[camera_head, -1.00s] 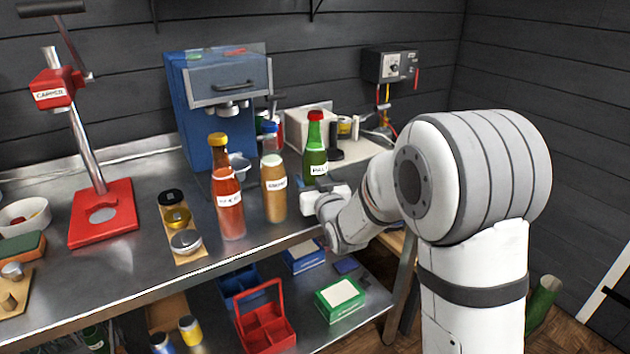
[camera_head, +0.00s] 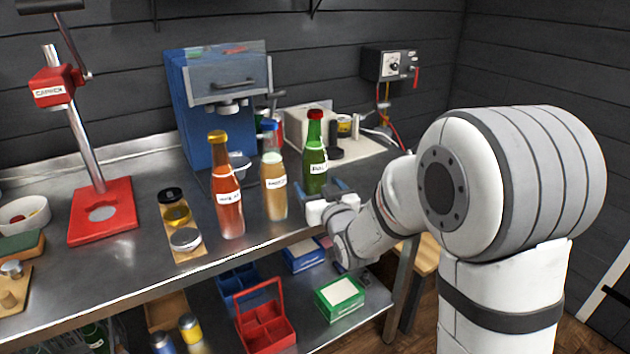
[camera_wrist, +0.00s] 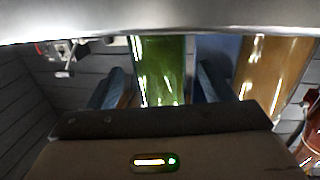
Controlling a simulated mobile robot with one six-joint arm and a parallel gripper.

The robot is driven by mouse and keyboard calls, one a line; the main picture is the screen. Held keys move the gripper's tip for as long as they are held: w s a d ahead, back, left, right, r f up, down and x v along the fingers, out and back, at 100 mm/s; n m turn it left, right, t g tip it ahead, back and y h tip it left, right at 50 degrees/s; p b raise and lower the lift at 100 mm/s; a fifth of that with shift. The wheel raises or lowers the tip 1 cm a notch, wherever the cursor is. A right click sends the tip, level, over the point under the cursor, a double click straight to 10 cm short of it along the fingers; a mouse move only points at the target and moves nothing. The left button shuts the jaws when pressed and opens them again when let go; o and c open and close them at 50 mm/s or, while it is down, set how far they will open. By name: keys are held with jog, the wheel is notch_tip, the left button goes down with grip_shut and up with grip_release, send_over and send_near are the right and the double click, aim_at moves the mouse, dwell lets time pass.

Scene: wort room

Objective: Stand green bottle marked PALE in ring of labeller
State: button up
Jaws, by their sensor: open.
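The green bottle (camera_head: 315,158) with a red cap and a white label, its text hard to read, stands upright near the bench's front edge. My gripper (camera_head: 332,188) is open just in front of the bottle, low down near it. In the wrist view, the green glass (camera_wrist: 158,68) shows between my two blue fingers (camera_wrist: 160,88), with a gap to each side. A cream machine (camera_head: 305,120) on a pale base plate, with a dark post, stands behind the bottle; it may be the labeller. I cannot make out its ring.
An amber bottle (camera_head: 273,185) with a blue cap and an orange bottle (camera_head: 227,195) with a yellow cap stand left of the green one. A blue machine (camera_head: 195,125) is behind them, a red capper (camera_head: 103,215) further left. Crates and boxes lie on the lower shelf.

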jog(key=s+d+f+m+g+h, duration=0.1)
jog(key=s+d+f+g+h, duration=0.25)
jog(key=s+d, duration=0.35)
jog(key=s+d+f+m+g+h, duration=0.2)
jog(key=s+d+g, duration=0.2)
jog(key=s+d, duration=0.3)
jog(key=s+d+f+m+g, duration=0.1)
jog(key=s+d+g, duration=0.2)
jog(key=s+g, duration=0.4)
jog(key=s+h, duration=0.1)
jog(key=s, duration=0.8)
jog(key=shift+s+d, duration=0.15)
jog(key=shift+s, duration=0.25)
jog(key=shift+g, duration=0.25)
